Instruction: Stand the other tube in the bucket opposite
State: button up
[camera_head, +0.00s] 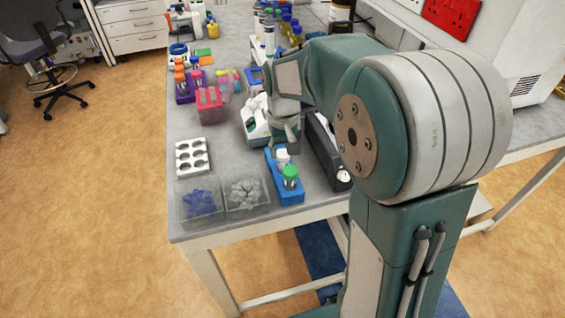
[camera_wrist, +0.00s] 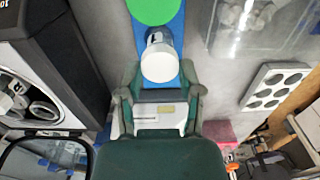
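A blue rack (camera_head: 291,196) stands near the front edge of the bench and holds a green-capped tube (camera_head: 290,177) and a white-capped tube (camera_head: 283,156), both upright. My gripper (camera_head: 284,138) is just above and behind the white-capped tube. In the wrist view, my gripper (camera_wrist: 160,78) is open, its fingers spread either side of the white cap (camera_wrist: 161,62) with gaps visible. The green cap (camera_wrist: 153,9) is at the top edge. A round rotor with pale buckets (camera_wrist: 42,110) shows at the left; whether a bucket holds a tube is unclear. My arm hides that area in the head view.
A black box (camera_head: 326,158) stands close right of the rack. Clear bins with blue (camera_head: 200,205) and grey pieces (camera_head: 245,193) and a white holed rack (camera_head: 191,156) are left.

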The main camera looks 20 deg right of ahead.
dwell(0.3)
jog(key=shift+r, duration=0.3)
jog(key=shift+c, duration=0.4)
jog(key=shift+r, duration=3.45)
notch_tip(320, 180, up, 7)
jog(key=shift+d+f, duration=0.1)
jog(key=w+d, duration=0.4)
jog(key=d, duration=0.8)
jog(key=w+d, duration=0.4)
jog(key=d, duration=0.9)
jog(key=shift+a, duration=0.1)
